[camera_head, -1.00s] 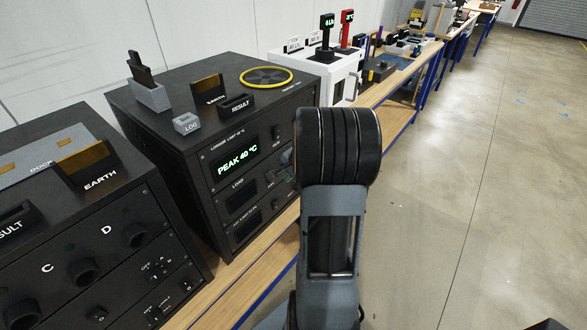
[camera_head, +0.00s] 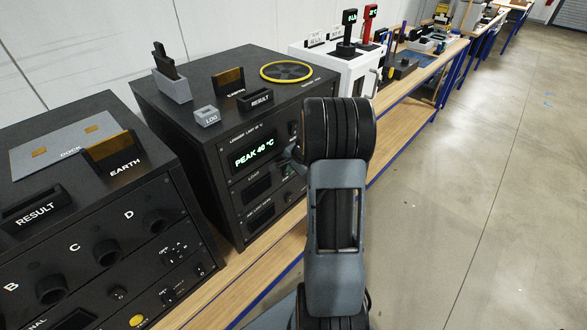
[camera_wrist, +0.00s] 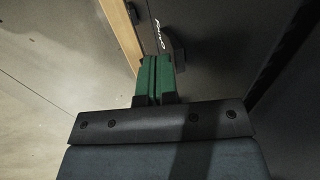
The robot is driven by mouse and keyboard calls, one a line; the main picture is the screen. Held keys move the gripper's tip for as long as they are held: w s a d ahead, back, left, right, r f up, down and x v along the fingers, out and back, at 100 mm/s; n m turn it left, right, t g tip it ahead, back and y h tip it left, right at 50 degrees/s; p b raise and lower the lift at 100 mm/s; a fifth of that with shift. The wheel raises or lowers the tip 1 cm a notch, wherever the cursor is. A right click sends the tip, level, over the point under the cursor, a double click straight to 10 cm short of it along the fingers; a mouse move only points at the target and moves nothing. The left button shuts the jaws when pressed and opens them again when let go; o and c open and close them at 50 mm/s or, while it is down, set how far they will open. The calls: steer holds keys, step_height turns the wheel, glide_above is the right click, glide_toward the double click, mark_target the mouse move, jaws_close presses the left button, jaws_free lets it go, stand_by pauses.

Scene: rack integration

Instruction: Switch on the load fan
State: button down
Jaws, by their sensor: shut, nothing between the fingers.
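The load cabinet is a black box (camera_head: 165,115) with a yellow-ringed fan (camera_head: 286,71) on top and a green "PEAK 40 °C" display (camera_head: 252,153) on its front. My gripper has green fingers (camera_wrist: 155,78), pressed together and empty, close to the dark panel (camera_wrist: 215,35) in the wrist view. A small dark switch or knob (camera_wrist: 174,56) sits just right of the fingertips, beside white lettering too blurred to read surely. Whether the fingers touch it I cannot tell. In the head view my arm hides the right part of the cabinet front.
Another black cabinet with an EARTH slot (camera_head: 113,155) and several round sockets stands at the left. A white box (camera_head: 335,68) with displays stands beyond the load cabinet. The wooden bench edge (camera_head: 255,262) runs along the front; open floor (camera_head: 480,200) lies right.

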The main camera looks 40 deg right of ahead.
steer(key=shift+w+a+r, duration=0.1)
steer(key=shift+w, duration=0.3)
steer(key=shift+r, duration=0.1)
steer(key=shift+r+p, duration=0.6)
steer(key=shift+r, duration=0.15)
steer(key=b+v, duration=0.1)
steer(key=v, duration=1)
steer(key=shift+s+r, duration=0.25)
steer(key=shift+s, duration=0.15)
